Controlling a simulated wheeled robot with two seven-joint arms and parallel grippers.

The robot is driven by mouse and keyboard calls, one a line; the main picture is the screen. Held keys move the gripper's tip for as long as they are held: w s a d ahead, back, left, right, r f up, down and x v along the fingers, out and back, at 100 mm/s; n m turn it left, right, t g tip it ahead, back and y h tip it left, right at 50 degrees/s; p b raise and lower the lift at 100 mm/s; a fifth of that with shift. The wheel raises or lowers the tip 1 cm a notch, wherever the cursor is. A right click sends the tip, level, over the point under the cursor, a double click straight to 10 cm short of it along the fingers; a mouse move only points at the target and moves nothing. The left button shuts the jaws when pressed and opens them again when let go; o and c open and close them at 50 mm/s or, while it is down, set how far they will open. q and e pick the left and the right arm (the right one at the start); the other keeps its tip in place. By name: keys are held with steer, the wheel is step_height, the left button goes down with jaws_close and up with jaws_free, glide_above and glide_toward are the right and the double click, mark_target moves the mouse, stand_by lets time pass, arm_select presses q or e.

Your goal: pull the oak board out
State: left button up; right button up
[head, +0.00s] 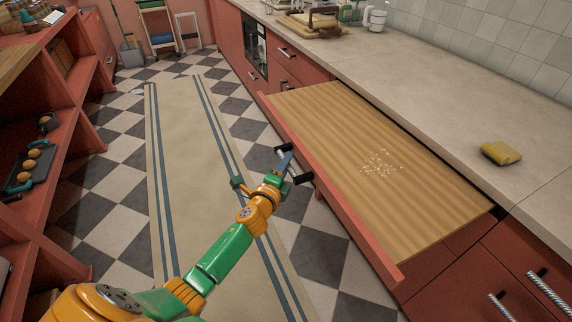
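The oak board (340,130) is a wide, striped wooden panel with a red front edge. It stands out from under the counter along a long stretch, with pale crumbs (380,164) on top. A black handle (303,179) is on its front face. My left gripper (262,174) is at this handle, its fingers spread wide apart. One finger overlaps the handle in the picture; the other is off to the left over the floor. I cannot tell whether the finger touches the handle. My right gripper is not in view.
The stone counter (420,70) runs above the board, with a yellow sponge (500,153) on it. Red drawers (500,270) are at lower right. A striped runner (185,140) lies on the checkered floor. A red shelf unit (60,130) stands at left. The aisle between is clear.

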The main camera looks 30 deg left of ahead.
arm_select(q)
steer(key=s+d+r, duration=0.1)
steer(key=s, duration=0.6)
steer(key=shift+p, duration=0.4)
steer(key=s+d+f+n+g, duration=0.1)
steer(key=s+f+n+g, duration=0.3)
steer(key=f, duration=0.7)
steer(key=s+f+n+g, duration=0.3)
steer(key=s+f, duration=0.4)
steer(key=f, duration=0.4)
steer(key=s+d+f+n+g, duration=0.1)
steer(key=s+f+n+g, duration=0.1)
steer(key=s+f, duration=0.3)
steer(key=s+d+f+n+g+h, duration=0.1)
steer(key=s+f, duration=0.4)
steer(key=s, duration=0.8)
steer(key=s+d+f+n+g+h, duration=0.1)
steer(key=s+d+f+n+g, duration=0.1)
steer(key=s+f+n+g, duration=0.3)
steer(key=s, duration=0.4)
steer(key=shift+s+d+n, duration=0.2)
steer(key=shift+d+n, duration=0.1)
steer(key=shift+d, duration=0.1)
